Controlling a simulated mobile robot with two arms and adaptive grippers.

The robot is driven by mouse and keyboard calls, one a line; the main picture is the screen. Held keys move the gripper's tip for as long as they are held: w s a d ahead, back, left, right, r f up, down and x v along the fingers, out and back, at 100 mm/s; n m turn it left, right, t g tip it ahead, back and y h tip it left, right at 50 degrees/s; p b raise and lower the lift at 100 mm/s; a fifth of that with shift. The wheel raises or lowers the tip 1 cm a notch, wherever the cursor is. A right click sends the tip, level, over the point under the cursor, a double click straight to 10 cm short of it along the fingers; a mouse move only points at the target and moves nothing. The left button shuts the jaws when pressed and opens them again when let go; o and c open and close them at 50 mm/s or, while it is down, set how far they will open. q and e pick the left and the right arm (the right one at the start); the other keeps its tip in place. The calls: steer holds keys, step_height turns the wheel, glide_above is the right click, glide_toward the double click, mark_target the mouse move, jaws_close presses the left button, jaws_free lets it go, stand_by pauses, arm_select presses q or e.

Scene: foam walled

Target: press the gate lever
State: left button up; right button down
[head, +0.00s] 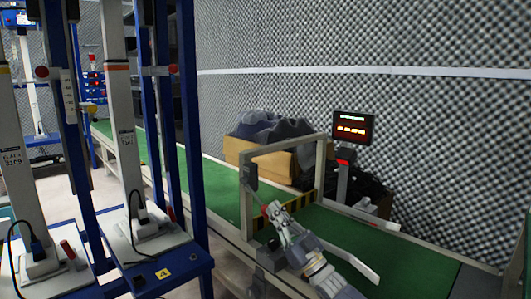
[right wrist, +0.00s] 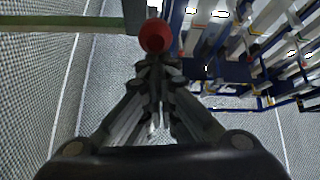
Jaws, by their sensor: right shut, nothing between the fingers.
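A red ball knob (right wrist: 155,36), which looks like the end of the gate lever, is just beyond my right fingertips in the right wrist view. In the head view a small bit of red (head: 265,211) shows beside the fingertips; the rest of the lever is hidden or too small to tell. My right gripper (head: 273,210) is shut and empty at the near post of the gate. It also shows in the right wrist view (right wrist: 157,62). I cannot tell whether it touches the knob. My left gripper is out of view.
The green conveyor belt (head: 222,183) runs from back left to front right. A cardboard box (head: 262,158) with dark cloth and a display (head: 352,128) on a post stand behind it. Blue rig frames (head: 192,120) fill the left. A foam wall closes the back.

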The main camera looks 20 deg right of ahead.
steer(key=shift+r, duration=0.1)
step_height(320, 180, up, 10)
stand_by(0.4)
